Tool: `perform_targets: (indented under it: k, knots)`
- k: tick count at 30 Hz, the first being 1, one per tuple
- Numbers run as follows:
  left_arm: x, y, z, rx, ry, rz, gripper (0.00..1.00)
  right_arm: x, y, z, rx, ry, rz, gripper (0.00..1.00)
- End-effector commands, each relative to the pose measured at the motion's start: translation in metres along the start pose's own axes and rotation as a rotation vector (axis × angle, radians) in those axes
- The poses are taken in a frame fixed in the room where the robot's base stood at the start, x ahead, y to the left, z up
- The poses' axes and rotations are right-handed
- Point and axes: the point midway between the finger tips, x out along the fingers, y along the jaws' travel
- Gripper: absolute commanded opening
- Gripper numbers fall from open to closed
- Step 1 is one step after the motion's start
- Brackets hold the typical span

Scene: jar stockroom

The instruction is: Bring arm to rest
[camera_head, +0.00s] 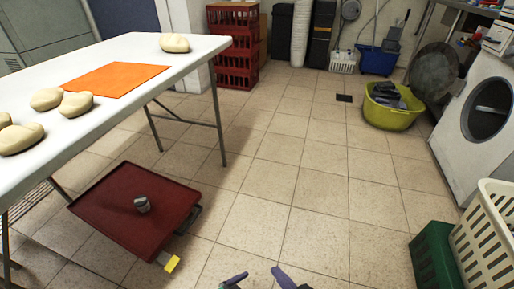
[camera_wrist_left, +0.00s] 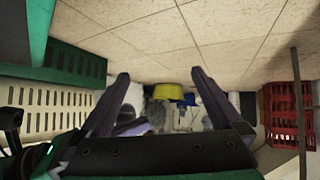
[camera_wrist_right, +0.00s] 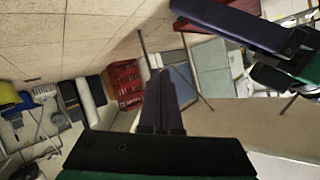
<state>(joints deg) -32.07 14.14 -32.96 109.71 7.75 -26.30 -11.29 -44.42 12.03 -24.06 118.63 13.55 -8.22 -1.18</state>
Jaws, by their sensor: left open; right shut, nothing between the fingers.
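My right gripper (camera_wrist_right: 160,75) is shut, its two dark purple fingers together and nothing between them. In the head view a purple fingertip of it (camera_head: 283,278) shows at the bottom edge, over the tiled floor. My left gripper (camera_wrist_left: 160,74) is open and empty, with its fingers well apart in the left wrist view. A purple finger beside a green part, apparently of my other arm, shows at the upper right of the right wrist view. Most of both arms is hidden in the head view.
A white table (camera_head: 130,47) with several beige lumps and an orange mat (camera_head: 115,79) stands left. A low red platform (camera_head: 112,213) carries a small grey object (camera_head: 142,204). A green crate (camera_head: 432,258) and white basket (camera_head: 488,238) stand right. The middle floor is clear.

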Motion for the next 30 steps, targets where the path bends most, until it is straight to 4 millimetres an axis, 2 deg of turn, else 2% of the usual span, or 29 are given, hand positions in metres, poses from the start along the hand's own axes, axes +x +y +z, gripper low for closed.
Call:
perform_targets:
  k: [3,6,7,14,20,23,26,30]
  knots:
    - [-0.034,-0.018,-0.026,-0.240,0.178,-0.070,1.00,-0.002,-0.002,-0.004,-0.002,-0.006,0.000,0.00]
    - [-0.064,-0.039,-0.041,-0.397,0.310,-0.129,1.00,-0.003,-0.002,-0.006,-0.004,-0.011,0.000,0.00]
    - [-0.070,-0.041,-0.045,-0.403,0.305,-0.138,1.00,-0.007,-0.003,-0.010,-0.009,-0.025,0.008,0.00]
    - [-0.081,-0.051,-0.020,-0.363,0.137,-0.185,1.00,-0.025,0.018,0.003,-0.054,-0.169,0.085,0.00]
    - [-0.110,-0.062,0.008,-0.345,-0.042,-0.238,1.00,-0.058,0.042,0.014,-0.090,-0.329,0.168,0.00]
    - [-0.140,-0.068,0.025,-0.340,-0.168,-0.270,1.00,-0.090,0.056,0.017,-0.106,-0.443,0.224,0.00]
    - [-0.182,-0.071,0.045,-0.342,-0.317,-0.302,1.00,-0.135,0.069,0.019,-0.114,-0.581,0.286,0.00]
    - [-0.251,-0.065,0.070,-0.361,-0.524,-0.331,1.00,-0.209,0.077,0.020,-0.108,-0.776,0.361,0.00]
